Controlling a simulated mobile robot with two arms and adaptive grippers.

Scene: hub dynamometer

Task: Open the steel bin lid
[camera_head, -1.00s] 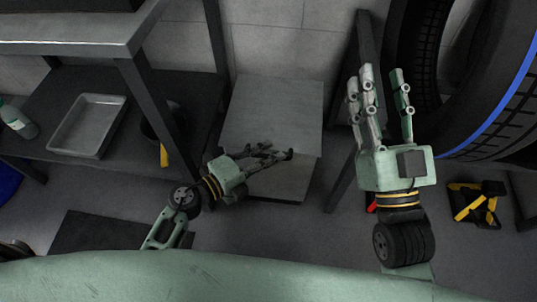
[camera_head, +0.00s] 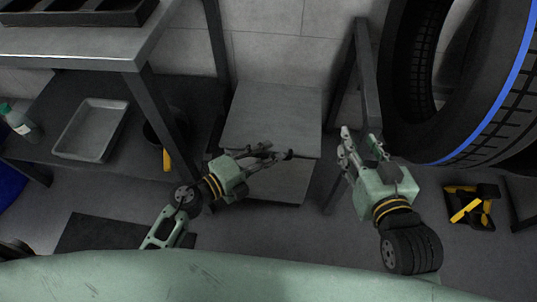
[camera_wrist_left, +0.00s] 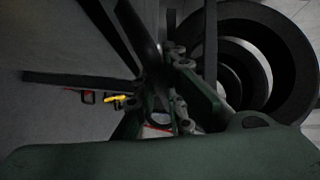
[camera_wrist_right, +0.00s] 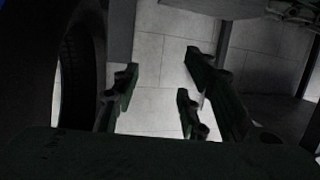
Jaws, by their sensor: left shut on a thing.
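The steel bin is a grey box standing on the floor against the wall, and its flat lid (camera_head: 272,112) lies on top in the head view. My left gripper (camera_head: 275,155) is at the lid's near edge and is shut on it; the fingers cover the exact contact. In the left wrist view the left fingers (camera_wrist_left: 170,85) are dark, and what lies between them is hard to make out. My right gripper (camera_head: 362,142) is to the right of the bin, apart from it, open and empty. The right wrist view shows its fingers (camera_wrist_right: 158,95) spread with wall tiles beyond.
A workbench (camera_head: 95,45) with a lower shelf holding a tray (camera_head: 92,130) and bottle (camera_head: 20,122) stands left. A large tyre (camera_head: 500,110) and dark stand (camera_head: 365,70) are right. A black-yellow object (camera_head: 470,207) lies on the floor.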

